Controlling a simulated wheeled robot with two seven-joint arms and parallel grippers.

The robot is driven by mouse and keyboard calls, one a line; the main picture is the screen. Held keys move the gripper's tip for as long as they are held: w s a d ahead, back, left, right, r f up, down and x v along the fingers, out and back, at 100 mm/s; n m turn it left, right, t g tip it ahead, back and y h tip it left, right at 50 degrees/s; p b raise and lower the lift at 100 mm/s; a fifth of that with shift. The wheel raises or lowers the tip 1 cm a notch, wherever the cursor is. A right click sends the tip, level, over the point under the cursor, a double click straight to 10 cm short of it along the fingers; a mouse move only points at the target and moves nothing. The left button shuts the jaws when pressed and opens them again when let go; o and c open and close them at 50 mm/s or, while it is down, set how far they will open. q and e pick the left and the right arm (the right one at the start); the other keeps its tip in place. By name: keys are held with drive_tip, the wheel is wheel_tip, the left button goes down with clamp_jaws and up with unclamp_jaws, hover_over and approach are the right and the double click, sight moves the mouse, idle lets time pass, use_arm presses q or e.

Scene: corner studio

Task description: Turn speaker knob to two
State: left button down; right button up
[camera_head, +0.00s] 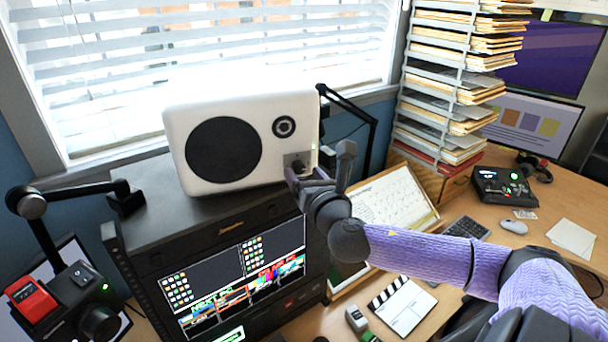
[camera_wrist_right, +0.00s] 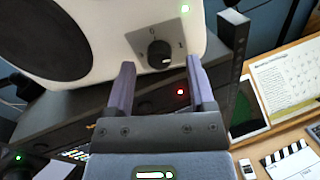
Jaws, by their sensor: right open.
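The white speaker (camera_head: 242,142) stands on top of a black cabinet. Its black knob (camera_wrist_right: 159,54) sits on a grey plate at the lower right of its front; in the head view the knob (camera_head: 297,165) is small and close to a finger of mine. A pale pointer mark shows toward the knob's lower right in the wrist view; the scale marks are too small to read. My right gripper (camera_head: 318,166) is open in front of the knob. In the right wrist view the fingers of my right gripper (camera_wrist_right: 160,72) stand apart, one on each side below the knob. My left gripper is out of view.
The black cabinet (camera_head: 150,225) has a lit screen below the speaker. A black jointed arm (camera_head: 350,105) rises close to the speaker's right side. A tall paper rack (camera_head: 440,85) stands farther right. A clapperboard (camera_head: 403,303) lies on the desk.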

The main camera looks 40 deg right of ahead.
drive_tip(key=shift+w+d, duration=0.1)
drive_tip(key=shift+w, duration=0.25)
clamp_jaws()
idle(0.3)
